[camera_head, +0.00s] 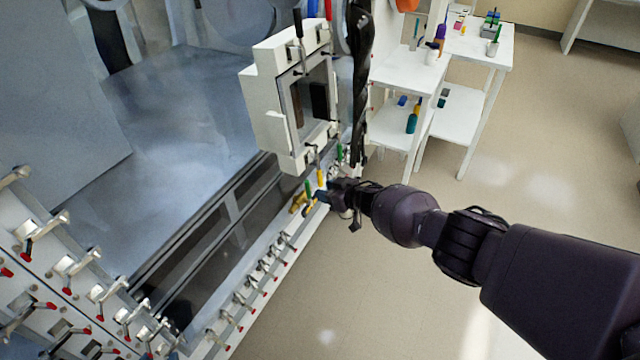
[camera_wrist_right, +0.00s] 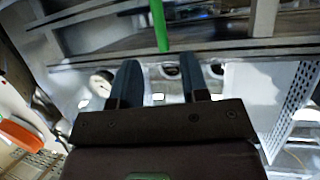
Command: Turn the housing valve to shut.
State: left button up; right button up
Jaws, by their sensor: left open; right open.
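My right gripper (camera_head: 325,196) reaches in from the right to the lower edge of the white housing (camera_head: 262,112). In the right wrist view its two blue-grey fingers (camera_wrist_right: 158,75) are apart, with nothing seen between them. A green bar (camera_wrist_right: 159,25) stands just beyond the fingertips there, apparently clear of them. In the head view, a green lever (camera_head: 308,187), a yellow lever (camera_head: 320,177) and a yellow fitting (camera_head: 298,203) sit close to the gripper. I cannot tell which of these is the housing valve, or whether any is touched. My left gripper is not in view.
A rail with several small red-tipped levers (camera_head: 262,268) runs below the gripper. More metal levers (camera_head: 75,262) stand at the lower left. A round gauge (camera_wrist_right: 101,82) shows in the wrist view. White tables (camera_head: 480,45) stand at the back right; the floor (camera_head: 400,290) is clear.

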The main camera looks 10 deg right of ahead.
pick_arm(q)
notch_tip(320, 180, up, 2)
jog(key=shift+w+r+p, duration=0.15)
jog(key=shift+r+p, duration=0.1)
jog(key=shift+p, duration=0.7)
pick_arm(e)
jog(key=v, duration=0.2)
jog(key=shift+s+d+r, duration=0.1)
jog(key=shift+s+d, duration=0.15)
jog(key=s+a+f+m+t+h, duration=0.1)
jog(key=s+a+f+m, duration=0.15)
jog(key=s, duration=0.65)
jog(key=s+a+f+m+t+h, duration=0.15)
jog(key=s+f, duration=0.25)
jog(key=s, duration=0.4)
pick_arm(q)
jog(key=shift+f, duration=0.1)
pick_arm(e)
jog(key=s+d+r+m+h, duration=0.1)
jog(key=s+d+r+h, duration=0.2)
jog(key=s+d, duration=0.6)
jog(key=s+d+r+m+h, duration=0.2)
jog(key=s+d+r+h, duration=0.2)
jog(key=s+d, duration=0.5)
jog(key=s+g, duration=0.1)
jog(key=s, duration=0.3)
jog(key=shift+s+d+r+m, duration=0.25)
jog(key=shift+s+d+m, duration=0.05)
